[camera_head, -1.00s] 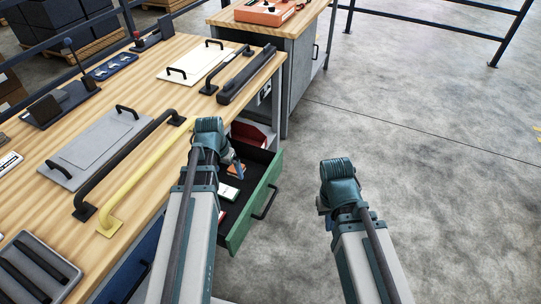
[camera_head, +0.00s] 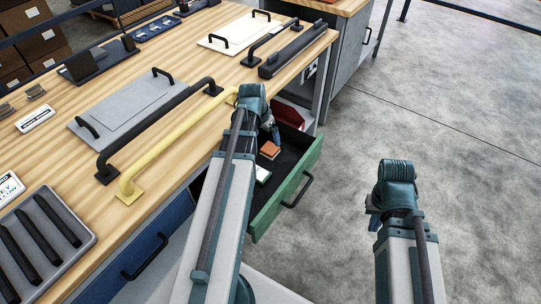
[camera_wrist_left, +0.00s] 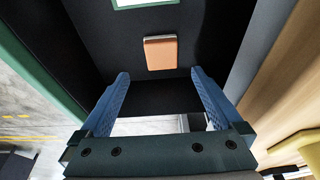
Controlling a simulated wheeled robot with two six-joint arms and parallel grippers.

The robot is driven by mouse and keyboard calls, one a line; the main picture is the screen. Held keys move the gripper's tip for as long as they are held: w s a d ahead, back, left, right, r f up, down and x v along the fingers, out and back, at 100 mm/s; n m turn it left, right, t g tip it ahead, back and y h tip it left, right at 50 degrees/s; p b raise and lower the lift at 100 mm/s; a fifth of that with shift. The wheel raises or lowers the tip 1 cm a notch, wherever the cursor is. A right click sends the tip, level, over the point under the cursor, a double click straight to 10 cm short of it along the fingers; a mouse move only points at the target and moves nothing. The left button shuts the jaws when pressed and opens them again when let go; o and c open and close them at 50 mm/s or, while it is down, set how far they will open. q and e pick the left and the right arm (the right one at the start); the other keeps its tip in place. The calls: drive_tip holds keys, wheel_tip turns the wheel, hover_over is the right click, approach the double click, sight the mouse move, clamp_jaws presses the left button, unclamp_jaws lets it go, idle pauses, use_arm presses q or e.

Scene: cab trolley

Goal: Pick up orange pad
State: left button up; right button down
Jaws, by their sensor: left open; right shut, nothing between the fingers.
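The orange pad (camera_head: 270,150) lies flat inside the open green-fronted drawer (camera_head: 290,190). In the left wrist view the pad (camera_wrist_left: 160,53) is a small orange rectangle with a pale edge on the dark drawer floor. My left gripper (camera_head: 272,132) is over the drawer, just beyond the pad in the head view. In the left wrist view its two blue fingers (camera_wrist_left: 159,74) are spread wide and empty, with the pad ahead of the gap and not touched. My right gripper (camera_head: 373,218) is shut and empty over the floor at right, partly hidden by its wrist.
A white and green item (camera_head: 262,174) lies near the pad in the drawer. A red bin (camera_head: 291,114) is beyond it. The wooden worktop (camera_head: 165,85) with a yellow handle (camera_head: 180,145) borders the drawer on the left. The floor at right is clear.

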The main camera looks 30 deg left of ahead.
sight(270, 148)
use_arm(q)
drive_tip(key=b+x, duration=0.2)
drive_tip(key=x, duration=0.2)
drive_tip(key=shift+b, duration=0.4)
use_arm(e)
wheel_tip(270, 148, down, 4)
drive_tip(key=shift+r, duration=0.1)
use_arm(q)
drive_tip(key=b+x, duration=0.5)
drive_tip(key=shift+w+a+f, duration=0.15)
drive_tip(key=shift+f, duration=0.05)
drive_tip(key=shift+r, duration=0.15)
use_arm(e)
wheel_tip(270, 148, down, 5)
use_arm(q)
drive_tip(key=shift+c, duration=0.3)
drive_tip(key=c, duration=1.3)
drive_tip(key=shift+o, duration=0.2)
drive_tip(key=shift+r, duration=0.1)
use_arm(e)
drive_tip(key=shift+r, duration=0.1)
